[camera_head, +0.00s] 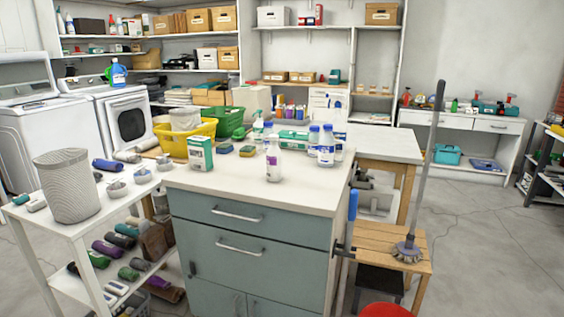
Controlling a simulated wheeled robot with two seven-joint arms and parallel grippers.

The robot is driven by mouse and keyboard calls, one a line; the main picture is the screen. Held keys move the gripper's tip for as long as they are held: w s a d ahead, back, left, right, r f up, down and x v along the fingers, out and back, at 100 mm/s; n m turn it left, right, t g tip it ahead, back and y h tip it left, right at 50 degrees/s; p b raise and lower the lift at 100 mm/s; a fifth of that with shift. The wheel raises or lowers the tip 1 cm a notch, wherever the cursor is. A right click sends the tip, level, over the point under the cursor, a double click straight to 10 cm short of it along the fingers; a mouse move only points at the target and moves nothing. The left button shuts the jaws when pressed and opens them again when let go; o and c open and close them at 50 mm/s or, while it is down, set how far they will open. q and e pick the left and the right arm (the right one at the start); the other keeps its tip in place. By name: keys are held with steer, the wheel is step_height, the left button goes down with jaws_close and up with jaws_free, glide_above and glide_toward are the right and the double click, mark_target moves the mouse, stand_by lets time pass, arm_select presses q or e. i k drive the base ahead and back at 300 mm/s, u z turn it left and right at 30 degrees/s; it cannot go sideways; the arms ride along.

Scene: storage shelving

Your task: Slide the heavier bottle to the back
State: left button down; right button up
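Several bottles stand upright on the white top of the teal drawer cabinet (225,188). A white bottle with a purple label (273,163) stands alone near the front middle. To its right are a white bottle with a blue cap and blue-purple label (326,148), a similar blue-capped bottle (314,136) behind it, and another partly hidden bottle (339,150). Smaller bottles (258,127) stand at the back. Weight cannot be told from the picture. Neither gripper is in view.
A green-and-white box (200,154), small sponges (247,151) and a yellow basket (170,146) occupy the cabinet top's left and back. The front strip is mostly clear. A laden white cart (108,203) stands left.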

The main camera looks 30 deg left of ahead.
mark_target(274, 156)
steer(key=u, duration=0.45)
steer(key=i, duration=0.75)
steer(key=u, duration=0.75)
